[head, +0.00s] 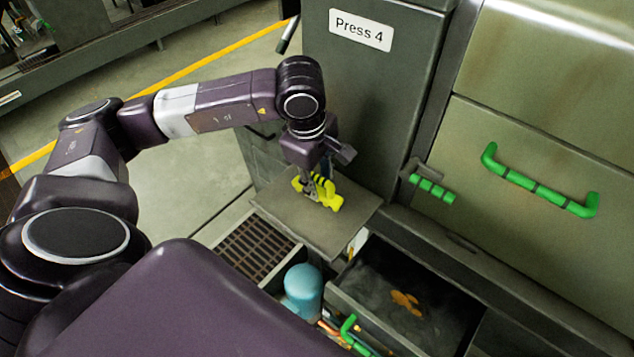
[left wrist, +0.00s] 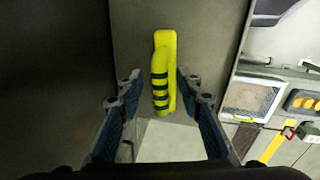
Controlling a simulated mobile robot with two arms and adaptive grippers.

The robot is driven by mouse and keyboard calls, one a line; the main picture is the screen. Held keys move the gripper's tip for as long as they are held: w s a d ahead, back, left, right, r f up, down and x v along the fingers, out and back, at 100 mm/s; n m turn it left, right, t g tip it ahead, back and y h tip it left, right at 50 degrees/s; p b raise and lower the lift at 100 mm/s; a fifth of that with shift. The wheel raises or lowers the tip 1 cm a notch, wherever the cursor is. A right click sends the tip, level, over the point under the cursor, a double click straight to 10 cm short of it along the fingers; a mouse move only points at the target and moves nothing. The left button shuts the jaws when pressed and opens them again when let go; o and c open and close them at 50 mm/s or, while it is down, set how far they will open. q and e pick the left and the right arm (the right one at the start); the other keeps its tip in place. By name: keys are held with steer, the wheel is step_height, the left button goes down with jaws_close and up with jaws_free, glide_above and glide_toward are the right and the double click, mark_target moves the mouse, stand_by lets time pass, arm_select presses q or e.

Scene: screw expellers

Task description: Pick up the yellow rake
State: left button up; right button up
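The yellow rake (head: 327,192) lies on a flat grey plate (head: 290,222) in front of the machine marked "Press 4". In the left wrist view the rake (left wrist: 165,50) shows as a yellow bar with a raised handle crossed by dark bands. My left gripper (head: 314,186) is directly over the rake and covers part of it. In the left wrist view its open fingers (left wrist: 160,86) are on either side of the banded end. A gap shows on the left; the right finger is very close, and I cannot tell whether it touches. My right gripper is not in view.
The "Press 4" cabinet (head: 375,95) stands right behind the plate. An open drawer (head: 450,300) with orange-brown material is at the lower right. A blue rounded container (head: 303,288) stands below the plate, near a floor grate (head: 252,250). Green handles (head: 540,190) stick out at right.

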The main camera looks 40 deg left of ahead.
arm_select(q)
jaws_close()
steer(key=shift+r, duration=0.1)
stand_by(0.3)
steer(key=shift+w+r, duration=0.1)
steer(key=shift+r, duration=0.5)
step_height(320, 180, up, 19)
steer(key=b, duration=0.1)
steer(key=shift+f, duration=0.15)
